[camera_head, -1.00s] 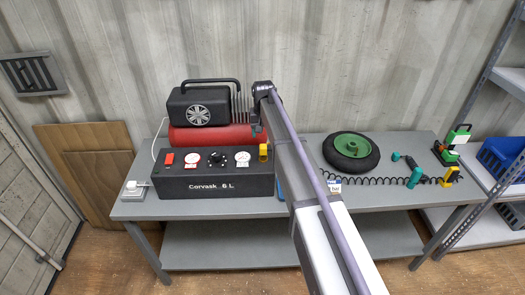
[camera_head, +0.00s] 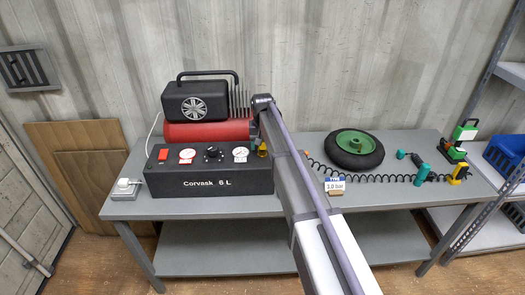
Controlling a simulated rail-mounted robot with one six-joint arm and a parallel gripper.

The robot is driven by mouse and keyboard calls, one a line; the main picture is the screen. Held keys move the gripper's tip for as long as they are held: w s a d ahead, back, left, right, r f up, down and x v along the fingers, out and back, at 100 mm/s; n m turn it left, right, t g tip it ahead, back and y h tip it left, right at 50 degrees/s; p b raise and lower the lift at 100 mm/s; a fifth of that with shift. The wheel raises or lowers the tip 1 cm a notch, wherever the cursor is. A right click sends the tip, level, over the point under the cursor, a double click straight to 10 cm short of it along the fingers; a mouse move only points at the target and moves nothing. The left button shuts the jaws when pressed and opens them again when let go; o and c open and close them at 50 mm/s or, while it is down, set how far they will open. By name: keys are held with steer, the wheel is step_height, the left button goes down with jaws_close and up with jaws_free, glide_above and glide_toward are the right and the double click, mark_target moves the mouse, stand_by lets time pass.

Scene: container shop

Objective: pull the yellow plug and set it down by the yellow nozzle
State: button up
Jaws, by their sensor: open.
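The yellow plug (camera_head: 263,151) is at the right end of the black control panel (camera_head: 207,183) of the compressor, partly covered by my arm. My gripper (camera_head: 260,141) is at the end of my arm, right at the plug and just above it. Its jaws are open but mostly hidden by the arm, and I cannot tell whether they touch the plug. The yellow nozzle (camera_head: 459,174) stands at the right end of the bench (camera_head: 405,192), beside the black coiled hose.
A black tyre with a green hub (camera_head: 354,143) lies right of my arm. A card reading 3.0 bar (camera_head: 335,186) stands in front of it. A teal tool (camera_head: 421,174) and a green lamp (camera_head: 464,132) are near the nozzle. The bench's front right strip is clear.

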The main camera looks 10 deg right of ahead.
stand_by(0.9)
jaws_close()
stand_by(0.4)
steer(key=shift+r, duration=0.1)
steer(key=shift+r+p, duration=2.95)
steer(key=shift+p, duration=0.15)
steer(key=shift+f+b, duration=1)
steer(key=shift+f, duration=0.05)
